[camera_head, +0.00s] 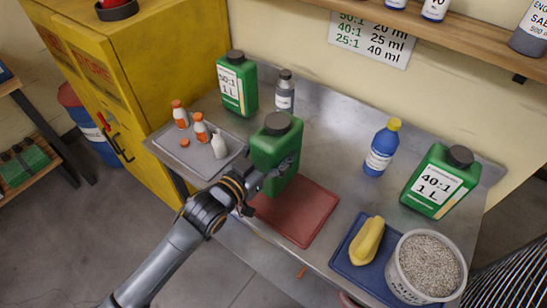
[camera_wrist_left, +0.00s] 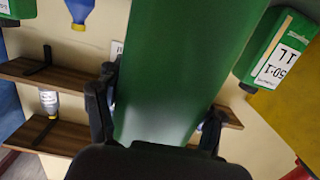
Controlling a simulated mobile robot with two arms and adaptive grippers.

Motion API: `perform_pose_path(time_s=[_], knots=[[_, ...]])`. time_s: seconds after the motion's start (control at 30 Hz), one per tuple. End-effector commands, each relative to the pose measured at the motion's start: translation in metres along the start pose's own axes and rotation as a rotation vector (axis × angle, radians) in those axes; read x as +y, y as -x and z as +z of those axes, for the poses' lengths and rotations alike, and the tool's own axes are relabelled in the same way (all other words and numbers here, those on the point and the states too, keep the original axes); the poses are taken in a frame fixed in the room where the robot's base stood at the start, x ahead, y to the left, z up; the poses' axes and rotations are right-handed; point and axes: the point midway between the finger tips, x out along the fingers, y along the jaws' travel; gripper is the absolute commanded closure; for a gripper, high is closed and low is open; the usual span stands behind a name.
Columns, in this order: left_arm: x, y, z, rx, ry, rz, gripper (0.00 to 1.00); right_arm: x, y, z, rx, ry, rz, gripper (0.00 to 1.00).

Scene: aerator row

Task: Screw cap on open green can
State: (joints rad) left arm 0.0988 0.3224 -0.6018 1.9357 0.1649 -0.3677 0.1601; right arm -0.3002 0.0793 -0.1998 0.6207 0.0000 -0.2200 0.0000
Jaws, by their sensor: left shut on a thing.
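A green can (camera_head: 268,149) stands upright at the back left of the red mat (camera_head: 311,212). A dark round cap (camera_head: 277,123) sits on its top; I cannot tell how tight it is. My left gripper (camera_head: 276,177) is shut on this can, low on its near side. In the left wrist view, the fingers (camera_wrist_left: 157,118) lie on both sides of the green can (camera_wrist_left: 180,70). Whether the can touches the mat is hidden. My right gripper is in neither view.
Capped green cans stand at the back left (camera_head: 238,85) and right (camera_head: 438,183). A grey tray (camera_head: 180,158) holds small bottles. A grey bottle (camera_head: 284,91), blue bottle (camera_head: 382,149), yellow cloth-like item (camera_head: 367,241) on a blue tray (camera_head: 345,261) and granule bucket (camera_head: 408,286) stand around.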

Motion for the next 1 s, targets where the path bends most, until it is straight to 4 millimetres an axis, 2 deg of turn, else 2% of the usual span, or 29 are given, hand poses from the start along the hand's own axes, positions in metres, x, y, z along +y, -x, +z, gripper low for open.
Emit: perform_pose_path(time_s=[0.13, 0.3, 0.7, 0.73, 0.8, 0.83, 1.0], knots=[[-0.001, -0.004, 0.014, 0.004, 0.000, 0.000, 1.00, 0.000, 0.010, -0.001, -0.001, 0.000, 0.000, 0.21], [-0.001, -0.006, 0.027, 0.009, -0.001, 0.000, 1.00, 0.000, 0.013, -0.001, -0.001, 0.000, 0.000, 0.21], [-0.001, -0.006, 0.032, 0.009, -0.001, 0.000, 1.00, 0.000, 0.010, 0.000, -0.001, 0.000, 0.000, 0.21], [-0.001, -0.006, 0.036, -0.002, 0.000, -0.001, 0.25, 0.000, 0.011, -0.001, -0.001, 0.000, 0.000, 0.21], [-0.001, -0.006, 0.035, -0.002, 0.000, 0.000, 0.10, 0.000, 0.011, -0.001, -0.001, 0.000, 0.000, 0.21], [-0.001, -0.006, 0.035, -0.002, 0.000, 0.000, 0.08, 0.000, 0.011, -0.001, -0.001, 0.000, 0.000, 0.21], [-0.001, -0.006, 0.035, -0.002, 0.000, 0.000, 0.08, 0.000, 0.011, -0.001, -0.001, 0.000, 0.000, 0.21]])
